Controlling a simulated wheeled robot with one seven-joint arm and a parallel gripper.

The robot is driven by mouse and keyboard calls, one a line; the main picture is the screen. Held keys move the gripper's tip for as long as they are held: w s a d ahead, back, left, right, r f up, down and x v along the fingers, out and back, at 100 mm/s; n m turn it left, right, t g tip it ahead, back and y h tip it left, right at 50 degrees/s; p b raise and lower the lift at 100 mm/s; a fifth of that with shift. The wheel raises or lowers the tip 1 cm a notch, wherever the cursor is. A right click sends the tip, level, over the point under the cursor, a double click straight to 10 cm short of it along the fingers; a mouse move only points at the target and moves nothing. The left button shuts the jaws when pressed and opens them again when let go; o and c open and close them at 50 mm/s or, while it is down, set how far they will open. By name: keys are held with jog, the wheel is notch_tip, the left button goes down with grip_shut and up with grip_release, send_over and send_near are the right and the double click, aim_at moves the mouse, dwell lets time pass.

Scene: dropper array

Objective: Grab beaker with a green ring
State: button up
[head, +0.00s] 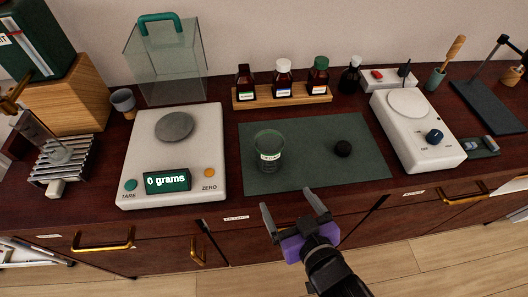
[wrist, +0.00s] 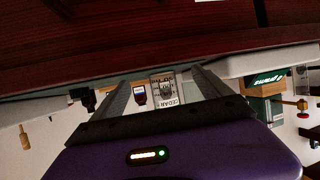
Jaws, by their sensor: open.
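The clear glass beaker (head: 269,146) has a thin green ring at its rim and a white label. It stands upright on the left part of the dark green mat (head: 315,178). My gripper (head: 288,199) is open and empty, in front of the counter's front edge, nearer than the beaker and apart from it. In the wrist view the picture is upside down. The fingers of my gripper (wrist: 160,78) are spread there, and a labelled clear vessel (wrist: 163,90), seemingly the beaker, shows between them in the distance.
A scale (head: 205,140) stands left of the mat. A white hotplate-like device (head: 425,145) stands at right. A wooden rack (head: 282,97) with several bottles is behind. Brass drawer handles (head: 197,250) protrude below.

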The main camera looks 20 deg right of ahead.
aim_at(268, 140)
jog(key=w+r+m+h, duration=0.1)
jog(key=w+r, duration=0.1)
jog(key=w, duration=0.1)
jog(key=w+r+m+h, duration=0.1)
jog(key=w, duration=0.2)
jog(key=w+d+r+m+h, duration=0.1)
jog(key=w+r, duration=0.1)
jog(key=w, duration=0.1)
jog(key=shift+w+r, duration=0.15)
jog(key=shift+r, duration=0.2)
jog(key=shift+w+d+f+g+p, duration=0.15)
jog(key=shift+w+d+f+p, duration=0.05)
jog(key=shift+w, duration=0.35)
jog(key=shift+w+d+f+g+p, duration=0.15)
jog(key=shift+w+d+f+p, duration=0.05)
jog(key=shift+w, duration=0.3)
jog(key=x, duration=0.1)
jog(key=p+x, duration=0.1)
jog(key=x, duration=0.2)
jog(key=shift+w+a+r, duration=0.15)
jog(key=shift+w+a, duration=0.1)
jog(key=shift+w, duration=0.05)
jog(key=shift+w+d+f, duration=0.15)
jog(key=shift+w+f, duration=0.1)
jog(key=shift+w, duration=0.1)
grip_shut()
jog(key=shift+r, duration=0.1)
